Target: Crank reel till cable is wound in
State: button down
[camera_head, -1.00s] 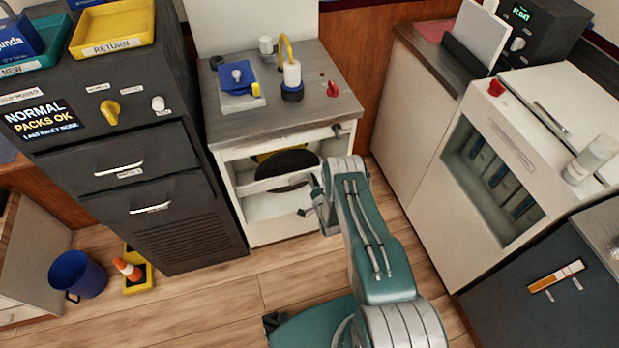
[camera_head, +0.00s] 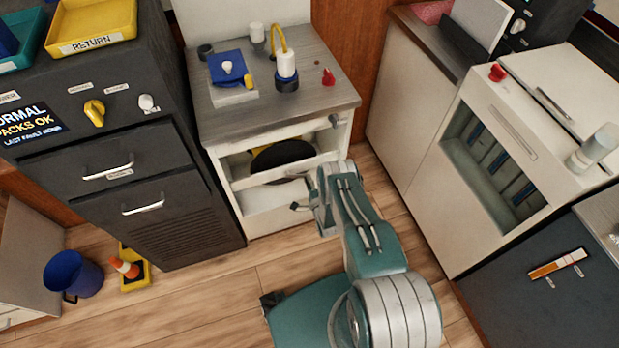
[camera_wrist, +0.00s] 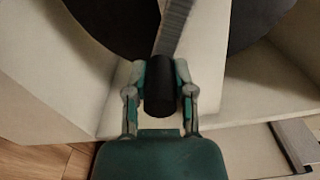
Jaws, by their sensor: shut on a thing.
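The reel shows as a dark round disc (camera_head: 284,157) inside the open front of the white cabinet. A pale crossbar passes in front of it. In the wrist view the dark disc (camera_wrist: 105,25) fills the background. A grey crank arm (camera_wrist: 173,28) comes down to a black cylindrical crank handle (camera_wrist: 160,88). My gripper (camera_wrist: 163,80) is shut on this handle, one finger on each side. In the head view my gripper (camera_head: 299,191) is at the cabinet's front, small and partly hidden by my arm. I cannot make out the cable clearly.
The cabinet top (camera_head: 320,90) holds a blue-topped block, a white-and-blue plug with a yellow loop and a red knob. A dark drawer cabinet (camera_head: 112,150) stands left, a white unit (camera_head: 420,150) right. A blue bucket (camera_head: 74,273) is on the floor at left; floor before the cabinet is open.

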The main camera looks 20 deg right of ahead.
jog(key=shift+a+f+m, duration=0.2)
jog(key=shift+f+m, duration=0.4)
jog(key=shift+m, duration=0.4)
jog(key=shift+f, duration=0.1)
jog(key=shift+c, duration=2.3)
grip_release()
jog(key=shift+s, duration=0.1)
jog(key=s, duration=1.1)
jog(key=shift+s, duration=0.4)
